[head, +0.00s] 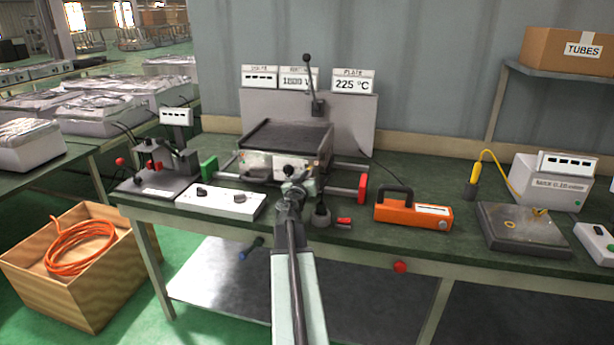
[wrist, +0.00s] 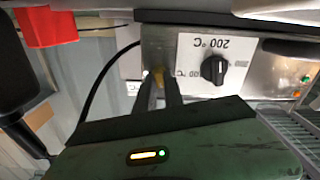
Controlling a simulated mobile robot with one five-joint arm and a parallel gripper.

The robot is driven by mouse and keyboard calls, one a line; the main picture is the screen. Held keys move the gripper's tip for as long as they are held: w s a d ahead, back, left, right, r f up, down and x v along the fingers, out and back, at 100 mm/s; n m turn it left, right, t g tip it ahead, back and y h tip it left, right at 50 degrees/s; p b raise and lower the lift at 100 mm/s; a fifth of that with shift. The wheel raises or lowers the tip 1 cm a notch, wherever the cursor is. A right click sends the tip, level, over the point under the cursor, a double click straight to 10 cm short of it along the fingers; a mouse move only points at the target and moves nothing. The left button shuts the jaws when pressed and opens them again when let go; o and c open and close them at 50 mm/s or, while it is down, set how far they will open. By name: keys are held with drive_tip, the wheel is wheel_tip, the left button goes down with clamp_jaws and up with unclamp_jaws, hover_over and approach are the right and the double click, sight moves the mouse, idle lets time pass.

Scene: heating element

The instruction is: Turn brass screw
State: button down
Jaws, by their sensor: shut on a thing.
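The heating unit (head: 285,137), with a dark flat top and a metal front panel, stands at the middle of the bench in the head view. My gripper (head: 296,178) reaches its front panel. In the wrist view my gripper (wrist: 159,80) has two dark fingers nearly together against the metal panel. A small bit of the brass screw (wrist: 158,76) shows between the fingertips. The jaws are shut on it, and they hide most of it. The screw's turn angle cannot be seen.
A black dial (wrist: 214,69) with upside-down temperature marks sits right of the fingers in the wrist view. A white switch box (head: 220,202), an orange handled device (head: 413,212) and a red block (head: 362,187) stand nearby. A sign (head: 354,84) reads 225 °C.

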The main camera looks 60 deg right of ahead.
drive_tip(key=shift+w+d+r+n, duration=0.1)
drive_tip(key=shift+d+n, duration=0.05)
drive_tip(key=shift+n, duration=2.3)
drive_tip(key=shift+d+n, duration=0.1)
drive_tip(key=shift+n, duration=2.4)
drive_tip(key=shift+w+d+r+n, duration=0.1)
drive_tip(key=shift+d+n, duration=0.05)
drive_tip(key=shift+n, duration=2.3)
drive_tip(key=c, duration=1.4)
unclamp_jaws()
drive_tip(key=shift+c, duration=0.2)
drive_tip(key=v, duration=0.8)
drive_tip(key=shift+a+f, duration=0.25)
drive_tip(key=shift+a, duration=0.1)
